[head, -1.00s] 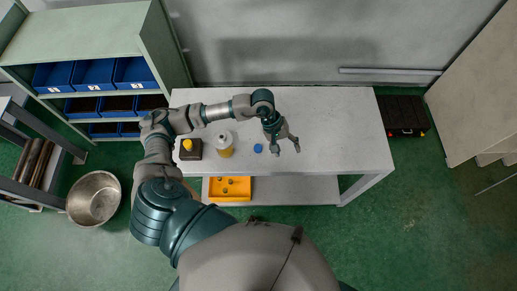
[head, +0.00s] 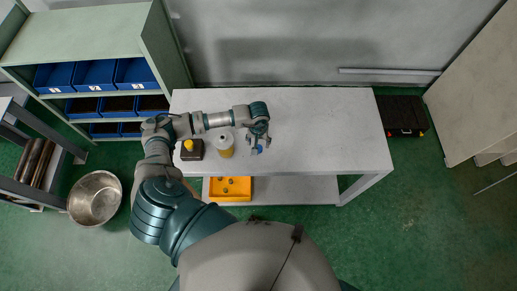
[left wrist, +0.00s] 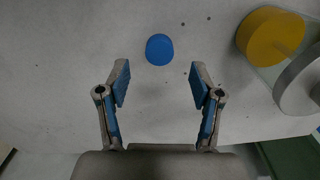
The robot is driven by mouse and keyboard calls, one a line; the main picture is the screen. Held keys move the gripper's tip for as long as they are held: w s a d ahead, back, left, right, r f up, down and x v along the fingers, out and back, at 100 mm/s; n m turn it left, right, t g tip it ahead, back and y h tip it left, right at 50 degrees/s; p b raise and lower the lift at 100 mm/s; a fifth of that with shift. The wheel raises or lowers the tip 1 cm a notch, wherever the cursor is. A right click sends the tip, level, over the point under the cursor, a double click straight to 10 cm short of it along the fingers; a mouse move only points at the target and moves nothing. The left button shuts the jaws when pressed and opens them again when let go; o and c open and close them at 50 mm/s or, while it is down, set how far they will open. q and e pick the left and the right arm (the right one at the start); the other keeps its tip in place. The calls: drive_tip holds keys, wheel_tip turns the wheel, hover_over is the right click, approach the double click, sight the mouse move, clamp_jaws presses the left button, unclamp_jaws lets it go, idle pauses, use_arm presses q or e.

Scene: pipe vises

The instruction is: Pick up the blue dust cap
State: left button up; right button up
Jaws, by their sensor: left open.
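The blue dust cap (head: 259,149) lies on the white table (head: 320,130). In the head view it is partly hidden by my left gripper (head: 261,151), whose fingers are around or above it. In the left wrist view the cap (left wrist: 159,49) is a round blue disc beyond the fingertips, roughly midway between them. My left gripper (left wrist: 158,82) is open and empty, with blue pads on its fingers. It is apart from the cap in that view. My right gripper is not in view.
A dark container with a yellow cap (head: 190,149) is further left. The table's right half is clear.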

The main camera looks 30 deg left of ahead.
use_arm(q)
wheel_tip(320, 180, down, 5)
drive_tip(key=shift+f+p, duration=0.15)
drive_tip(key=shift+p, duration=0.25)
drive_tip(key=c, duration=1)
